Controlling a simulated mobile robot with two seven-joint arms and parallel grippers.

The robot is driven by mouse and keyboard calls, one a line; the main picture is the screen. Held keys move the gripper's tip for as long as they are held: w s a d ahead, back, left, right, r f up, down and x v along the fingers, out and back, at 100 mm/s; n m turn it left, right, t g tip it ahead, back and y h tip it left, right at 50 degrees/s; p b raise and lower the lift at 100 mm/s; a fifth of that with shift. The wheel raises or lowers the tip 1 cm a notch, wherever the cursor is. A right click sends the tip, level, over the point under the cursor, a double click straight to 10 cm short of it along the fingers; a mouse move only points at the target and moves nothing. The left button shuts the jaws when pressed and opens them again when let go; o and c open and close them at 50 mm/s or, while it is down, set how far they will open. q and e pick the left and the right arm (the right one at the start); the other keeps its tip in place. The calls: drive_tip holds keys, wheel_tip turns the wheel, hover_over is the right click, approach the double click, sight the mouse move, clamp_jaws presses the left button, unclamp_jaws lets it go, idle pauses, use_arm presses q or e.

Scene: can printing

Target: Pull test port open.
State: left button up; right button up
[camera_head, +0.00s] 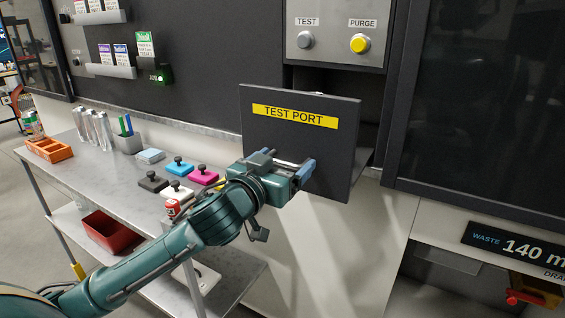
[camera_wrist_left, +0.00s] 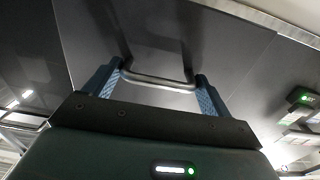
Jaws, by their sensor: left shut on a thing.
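The test port (camera_head: 300,150) is a dark square panel with a yellow "TEST PORT" label, in the middle of the head view. The panel stands out from the machine front, with a gap behind its top edge and a dark side piece showing at its right. My left gripper (camera_head: 286,164) is at the panel's lower half, shut on its metal bar handle. In the left wrist view the handle (camera_wrist_left: 158,79) spans between the two blue fingers, against the dark panel. The inside of the port is hidden behind the panel. My right gripper is not in view.
Above the port is a plate with a grey TEST button (camera_head: 306,40) and a yellow PURGE button (camera_head: 360,44). A metal bench (camera_head: 100,165) with coloured stamp-like blocks stands at the left. A dark window (camera_head: 485,100) is at the right.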

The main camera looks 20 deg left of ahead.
use_arm(q)
drive_tip(key=o, duration=1.2)
drive_tip(key=shift+o, duration=0.2)
drive_tip(key=s+a+p, duration=0.1)
drive_tip(key=s+p, duration=0.6)
drive_tip(key=s, duration=0.6)
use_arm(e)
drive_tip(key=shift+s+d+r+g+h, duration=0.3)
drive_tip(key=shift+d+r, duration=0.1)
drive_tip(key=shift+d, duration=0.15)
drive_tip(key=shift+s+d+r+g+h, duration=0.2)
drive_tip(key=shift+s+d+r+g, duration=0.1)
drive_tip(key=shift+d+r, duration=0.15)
use_arm(q)
drive_tip(key=shift+f, duration=0.1)
